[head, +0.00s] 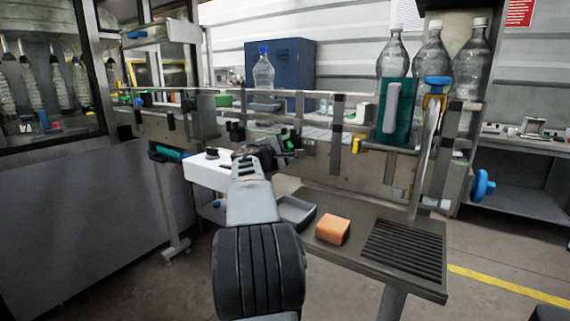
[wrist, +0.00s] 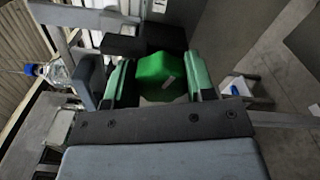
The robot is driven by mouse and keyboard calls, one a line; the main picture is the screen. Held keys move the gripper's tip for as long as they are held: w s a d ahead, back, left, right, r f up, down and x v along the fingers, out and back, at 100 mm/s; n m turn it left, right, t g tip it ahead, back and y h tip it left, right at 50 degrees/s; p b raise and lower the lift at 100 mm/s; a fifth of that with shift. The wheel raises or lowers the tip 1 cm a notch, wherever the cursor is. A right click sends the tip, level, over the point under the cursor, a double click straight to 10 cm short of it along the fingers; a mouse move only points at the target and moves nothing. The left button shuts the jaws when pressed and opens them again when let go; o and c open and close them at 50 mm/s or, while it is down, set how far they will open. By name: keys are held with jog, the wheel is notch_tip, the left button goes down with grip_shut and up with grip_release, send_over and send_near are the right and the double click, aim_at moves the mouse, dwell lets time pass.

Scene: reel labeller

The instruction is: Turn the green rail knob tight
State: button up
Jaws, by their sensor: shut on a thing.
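In the head view my gripper (head: 289,153) is at the conveyor's rail, beyond my arm. There the knob (head: 289,139) shows as a small patch of green, mostly hidden by the gripper. A black block sits behind the knob in the wrist view.
An orange block (head: 332,229) and a grey tray (head: 296,211) are on the low table (head: 400,211), right of my arm. A white box (head: 203,171) is left of my gripper. Bottles (head: 430,50) stand on the conveyor line at right. A blue handwheel (head: 482,185) sticks out at far right.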

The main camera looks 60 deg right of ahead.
jog(key=m+b, duration=0.4)
jog(key=b, duration=0.1)
jog(key=shift+f, duration=0.3)
jog(key=shift+r+m+b, duration=0.1)
jog(key=shift+m+b, duration=1.25)
jog(key=shift+m, duration=0.25)
jog(key=shift+r, duration=0.1)
jog(key=o, duration=0.9)
jog(key=a, duration=1.3)
jog(key=shift+a+b, duration=0.35)
jog(key=shift+a, duration=0.05)
